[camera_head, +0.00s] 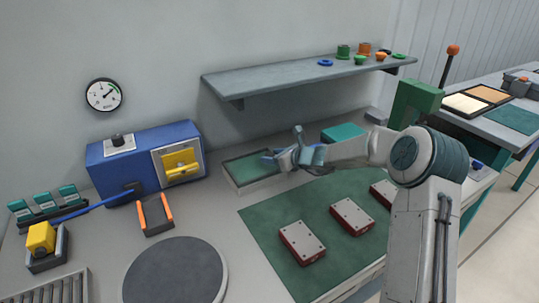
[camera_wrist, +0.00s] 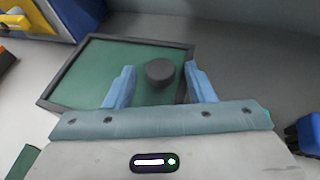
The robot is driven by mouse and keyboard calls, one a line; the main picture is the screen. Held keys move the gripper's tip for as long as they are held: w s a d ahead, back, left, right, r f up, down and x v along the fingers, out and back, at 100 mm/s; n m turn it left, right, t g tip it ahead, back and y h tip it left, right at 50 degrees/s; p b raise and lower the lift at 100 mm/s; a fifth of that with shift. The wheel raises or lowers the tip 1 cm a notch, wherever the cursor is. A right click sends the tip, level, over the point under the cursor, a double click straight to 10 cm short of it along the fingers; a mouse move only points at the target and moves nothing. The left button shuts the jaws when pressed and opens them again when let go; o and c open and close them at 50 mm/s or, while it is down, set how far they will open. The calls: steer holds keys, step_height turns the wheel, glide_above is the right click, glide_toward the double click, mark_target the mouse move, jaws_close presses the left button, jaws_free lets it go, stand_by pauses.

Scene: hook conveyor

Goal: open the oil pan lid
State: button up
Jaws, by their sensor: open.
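The oil pan (camera_head: 257,186) is a shallow light tray on the bench with a green lid (camera_head: 245,168). In the wrist view, the green lid (camera_wrist: 88,73) has a dark rim and a round dark knob (camera_wrist: 160,72). My gripper (camera_head: 284,151) is over the right end of the pan in the head view. In the wrist view, the blue fingers of my gripper (camera_wrist: 160,84) are apart, one on each side of the knob. I see no contact with it. The lid lies flat on the pan. In the head view the gripper hides the knob.
A blue machine (camera_head: 146,158) with a yellow handle stands left of the pan. A grey shelf (camera_head: 300,79) with small coloured parts hangs above. A teal block (camera_head: 343,132) sits behind my arm. Red-sided boxes (camera_head: 302,242) lie on a green mat (camera_head: 262,224) in front.

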steer(key=shift+x, duration=1)
jaws_close()
steer(key=shift+d, duration=0.1)
